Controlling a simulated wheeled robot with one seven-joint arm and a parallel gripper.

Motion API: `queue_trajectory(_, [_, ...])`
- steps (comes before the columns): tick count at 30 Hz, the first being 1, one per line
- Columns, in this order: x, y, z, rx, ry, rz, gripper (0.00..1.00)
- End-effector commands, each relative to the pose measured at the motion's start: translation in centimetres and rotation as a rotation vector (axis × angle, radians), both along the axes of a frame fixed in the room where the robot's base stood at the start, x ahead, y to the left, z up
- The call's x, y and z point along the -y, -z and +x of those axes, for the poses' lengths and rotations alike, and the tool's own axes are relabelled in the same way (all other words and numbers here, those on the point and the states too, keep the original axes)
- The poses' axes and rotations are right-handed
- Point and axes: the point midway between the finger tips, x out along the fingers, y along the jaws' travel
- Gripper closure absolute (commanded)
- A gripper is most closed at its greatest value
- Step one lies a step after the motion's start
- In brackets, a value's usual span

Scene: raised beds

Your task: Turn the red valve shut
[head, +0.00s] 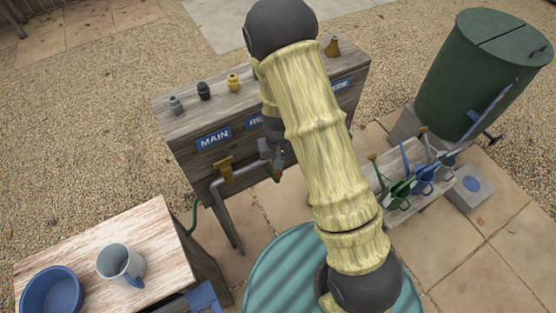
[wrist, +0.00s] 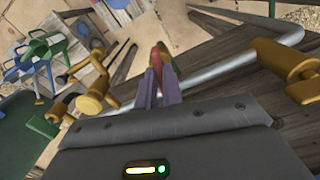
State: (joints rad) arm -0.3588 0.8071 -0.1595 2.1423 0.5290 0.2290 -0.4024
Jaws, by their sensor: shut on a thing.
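The red valve (wrist: 154,60) shows in the wrist view as a narrow red piece between the tips of my gripper. My gripper (wrist: 163,76) is shut on it, with its two purplish fingers on either side. The valve is beside a grey metal pipe (wrist: 215,70). In the head view my gripper (head: 274,158) is low at the front of the wooden stand (head: 185,150), by the same pipe (head: 240,172). My arm covers much of that spot, and how far the valve is turned cannot be told.
Brass fittings sit either side, one on the right (wrist: 290,68) and one on the left (wrist: 95,96) in the wrist view. A blue MAIN sign (head: 214,138) marks the stand. Watering cans (head: 424,180), a green barrel (head: 470,80) and a table with a mug (head: 113,262) stand around.

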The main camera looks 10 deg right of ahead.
Motion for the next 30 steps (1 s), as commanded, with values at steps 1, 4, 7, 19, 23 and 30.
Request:
queue_trajectory(1, [-0.05, -0.05, -0.01, 0.000, 0.038, 0.001, 1.00])
queue_trajectory(4, [-0.05, -0.06, -0.01, 0.000, 0.129, 0.001, 1.00])
queue_trajectory(7, [-0.04, -0.07, -0.01, 0.000, 0.226, 0.001, 1.00])
queue_trajectory(19, [-0.02, -0.12, 0.01, 0.000, 0.606, 0.000, 1.00])
queue_trajectory(23, [-0.05, -0.14, 0.00, 0.000, 0.729, 0.001, 1.00])
queue_trajectory(30, [-0.09, -0.19, 0.02, 0.000, 0.956, 0.001, 1.00])
